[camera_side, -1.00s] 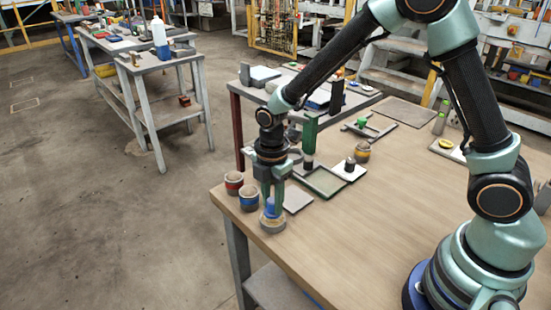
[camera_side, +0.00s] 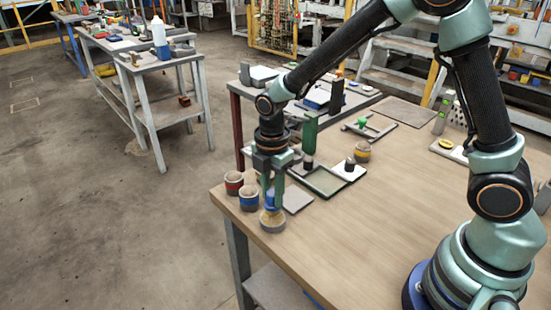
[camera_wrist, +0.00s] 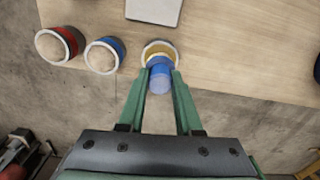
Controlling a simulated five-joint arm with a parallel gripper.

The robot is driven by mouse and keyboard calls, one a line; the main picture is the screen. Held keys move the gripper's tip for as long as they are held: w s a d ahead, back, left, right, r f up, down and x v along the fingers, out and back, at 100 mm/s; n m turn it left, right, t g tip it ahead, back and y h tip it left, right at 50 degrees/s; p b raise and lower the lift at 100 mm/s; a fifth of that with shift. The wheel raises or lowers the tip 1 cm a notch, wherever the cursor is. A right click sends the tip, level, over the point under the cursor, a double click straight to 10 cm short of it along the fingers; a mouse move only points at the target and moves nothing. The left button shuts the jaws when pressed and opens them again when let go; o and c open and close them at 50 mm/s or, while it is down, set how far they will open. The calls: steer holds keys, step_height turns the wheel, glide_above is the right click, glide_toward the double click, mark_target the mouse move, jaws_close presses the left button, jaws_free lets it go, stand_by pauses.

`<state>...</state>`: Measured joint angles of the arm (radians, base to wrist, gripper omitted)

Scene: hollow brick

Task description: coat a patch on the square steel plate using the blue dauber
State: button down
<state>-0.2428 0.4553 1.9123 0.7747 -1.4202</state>
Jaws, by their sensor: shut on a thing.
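My gripper (camera_side: 272,203) is shut on the blue dauber (camera_side: 271,199), which also shows between the green fingers in the wrist view (camera_wrist: 160,79). The dauber is upright over a yellow-banded pot (camera_side: 272,224) near the table's front left corner; I cannot tell whether its lower end is clear of the rim. In the wrist view the pot (camera_wrist: 152,46) is partly hidden behind the dauber. The square steel plate (camera_side: 297,200) lies flat just right of the gripper, and its edge shows at the top of the wrist view (camera_wrist: 154,10).
A blue-banded pot (camera_side: 249,197) and a red-banded pot (camera_side: 234,183) stand left of my gripper. A green-edged tray (camera_side: 325,182) and a white plate with a dark-topped piece (camera_side: 349,170) lie beyond the steel plate.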

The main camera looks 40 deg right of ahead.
mark_target(273, 191)
steer(key=shift+r, duration=2.25)
steer(key=shift+d, duration=0.1)
